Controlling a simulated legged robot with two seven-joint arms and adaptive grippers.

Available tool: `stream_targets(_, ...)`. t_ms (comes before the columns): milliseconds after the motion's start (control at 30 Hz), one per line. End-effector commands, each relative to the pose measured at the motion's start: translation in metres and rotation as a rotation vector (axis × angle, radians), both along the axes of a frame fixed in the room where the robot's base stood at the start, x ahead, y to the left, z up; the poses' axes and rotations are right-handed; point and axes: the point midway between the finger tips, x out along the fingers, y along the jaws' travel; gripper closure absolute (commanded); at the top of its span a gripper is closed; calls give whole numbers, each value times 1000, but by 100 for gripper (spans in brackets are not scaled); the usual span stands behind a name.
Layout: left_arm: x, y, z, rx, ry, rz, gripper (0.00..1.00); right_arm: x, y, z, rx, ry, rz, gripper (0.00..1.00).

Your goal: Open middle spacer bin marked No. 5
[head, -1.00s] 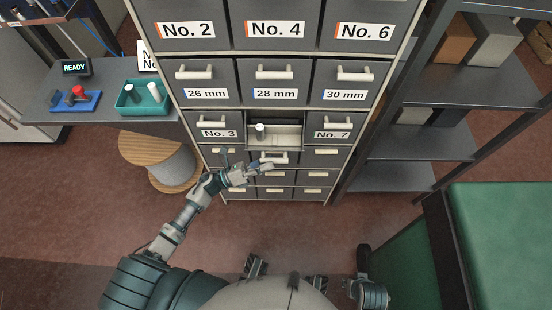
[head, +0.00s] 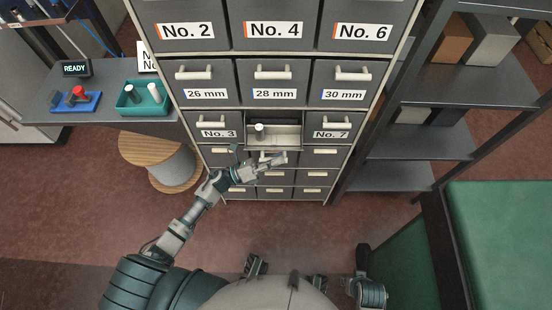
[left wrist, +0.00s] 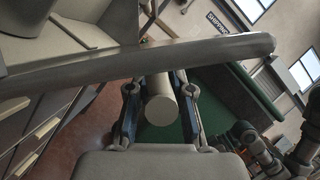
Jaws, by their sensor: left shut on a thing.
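The middle bin (head: 287,132) between the bins labelled No. 3 (head: 218,133) and No. 7 (head: 331,134) stands pulled out, its pale inside visible from above. A small whitish cylinder with a dark top (head: 260,131) stands inside at the left. Its own number label cannot be seen. My left gripper (head: 279,159) is at the front of this bin, level with its handle. In the left wrist view the fingers are shut on a cream round bar (left wrist: 161,101), which appears to be the bin's handle.
Closed drawers labelled 26 mm, 28 mm (head: 274,94) and 30 mm are above, with closed small drawers below. A dark shelf unit (head: 418,141) stands right, a green-topped bench (head: 503,235) lower right. A wooden spool (head: 158,160) stands left. Floor before the cabinet is clear.

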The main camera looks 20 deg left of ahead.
Motion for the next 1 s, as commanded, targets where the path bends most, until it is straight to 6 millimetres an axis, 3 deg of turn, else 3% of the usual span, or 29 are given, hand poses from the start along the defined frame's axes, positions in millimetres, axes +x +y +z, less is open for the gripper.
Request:
stream_targets(367, 10, 3, 10, 3, 3, 7, 100, 0, 0, 0, 0, 0, 0, 60)
stream_targets(400, 10, 3, 10, 3, 3, 7, 77, 0, 0, 0, 0, 0, 0, 60)
stream_targets(500, 10, 3, 10, 3, 3, 6, 55, 0, 0, 0, 1, 1, 0, 60)
stream_targets(1000, 6, 9, 9, 1, 2, 4, 55, -3, 1, 0, 1, 3, 0, 60)
